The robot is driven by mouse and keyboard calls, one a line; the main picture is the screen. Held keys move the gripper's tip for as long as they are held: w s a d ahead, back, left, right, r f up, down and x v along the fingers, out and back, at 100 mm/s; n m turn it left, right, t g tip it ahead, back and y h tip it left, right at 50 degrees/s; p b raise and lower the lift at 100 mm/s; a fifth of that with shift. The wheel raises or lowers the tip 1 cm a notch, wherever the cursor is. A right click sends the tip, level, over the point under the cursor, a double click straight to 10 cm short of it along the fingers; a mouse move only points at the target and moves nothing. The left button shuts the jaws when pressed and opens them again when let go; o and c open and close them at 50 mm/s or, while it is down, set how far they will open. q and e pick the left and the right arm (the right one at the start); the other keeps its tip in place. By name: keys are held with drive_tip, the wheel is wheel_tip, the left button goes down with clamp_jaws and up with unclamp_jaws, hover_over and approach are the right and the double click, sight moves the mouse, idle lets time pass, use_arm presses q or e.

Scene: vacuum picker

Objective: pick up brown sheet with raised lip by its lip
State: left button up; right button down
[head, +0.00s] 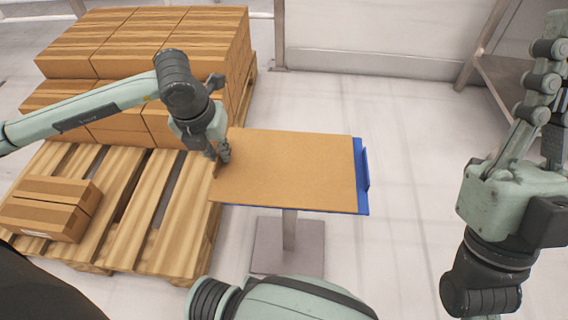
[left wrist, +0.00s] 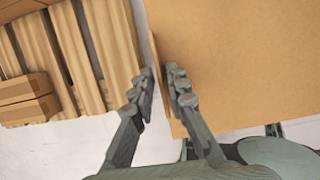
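The brown sheet (head: 285,168) lies flat on a blue-edged stand (head: 362,175). It also fills the upper right of the left wrist view (left wrist: 235,60). Its raised lip (left wrist: 154,48) runs along the left edge. My left gripper (head: 218,152) is at that left edge, pointing down. In the left wrist view its two fingers (left wrist: 161,88) stand apart on either side of the lip, with a gap between them, so it looks open. My right gripper (head: 548,45) is at the far right, pointing up and away from the sheet; its opening is unclear.
A wooden pallet (head: 130,190) stands left of the stand, with stacked brown boxes (head: 140,45) at the back and more boxes (head: 48,205) at the front left. The floor right of the stand is clear. A metal rack (head: 500,75) stands at the back right.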

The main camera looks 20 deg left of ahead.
use_arm(q)
clamp_jaws()
